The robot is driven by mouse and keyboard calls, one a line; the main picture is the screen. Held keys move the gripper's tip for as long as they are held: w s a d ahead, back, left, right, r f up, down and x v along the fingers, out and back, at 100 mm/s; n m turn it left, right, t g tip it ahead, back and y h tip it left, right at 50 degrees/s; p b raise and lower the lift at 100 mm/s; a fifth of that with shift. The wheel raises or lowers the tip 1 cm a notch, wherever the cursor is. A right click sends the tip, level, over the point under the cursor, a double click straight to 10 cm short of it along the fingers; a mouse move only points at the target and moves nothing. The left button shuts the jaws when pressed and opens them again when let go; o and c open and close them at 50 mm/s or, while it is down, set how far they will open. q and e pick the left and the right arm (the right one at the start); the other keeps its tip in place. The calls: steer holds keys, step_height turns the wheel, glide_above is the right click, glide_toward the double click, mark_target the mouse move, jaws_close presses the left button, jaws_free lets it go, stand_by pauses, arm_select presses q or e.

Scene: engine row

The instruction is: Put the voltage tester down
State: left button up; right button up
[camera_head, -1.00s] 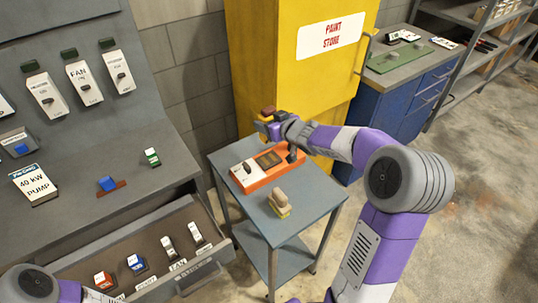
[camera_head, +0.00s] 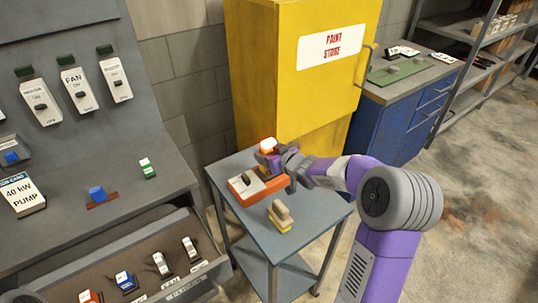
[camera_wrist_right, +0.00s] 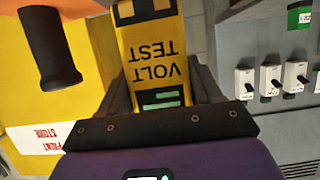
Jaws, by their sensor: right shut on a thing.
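The yellow voltage tester (camera_wrist_right: 150,62), lettered VOLT TEST and striped black, sits between the jaws of my right gripper (camera_head: 280,158). The right gripper is shut on it. In the head view a glowing orange-white cap (camera_head: 268,145) shows at the gripper's far end, and most of the tester is hidden by the gripper. The gripper is over the back right part of the orange box (camera_head: 248,189) on the small grey table (camera_head: 318,207). I cannot tell whether the tester touches the box. My left gripper is out of view.
The yellow PAINT STORE cabinet (camera_head: 295,80) rises close behind. The switch panel's open drawer (camera_head: 125,262) is at the left. The wrist view shows a black post (camera_wrist_right: 48,48) beside the tester.

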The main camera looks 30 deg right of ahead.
steer(key=shift+f, duration=0.2)
steer(key=o, duration=1.2)
steer(key=shift+r, duration=0.2)
steer(key=a+p+v, duration=0.1)
steer(key=p+v, duration=0.2)
steer(key=v, duration=0.9)
steer(key=shift+d+p, duration=0.4)
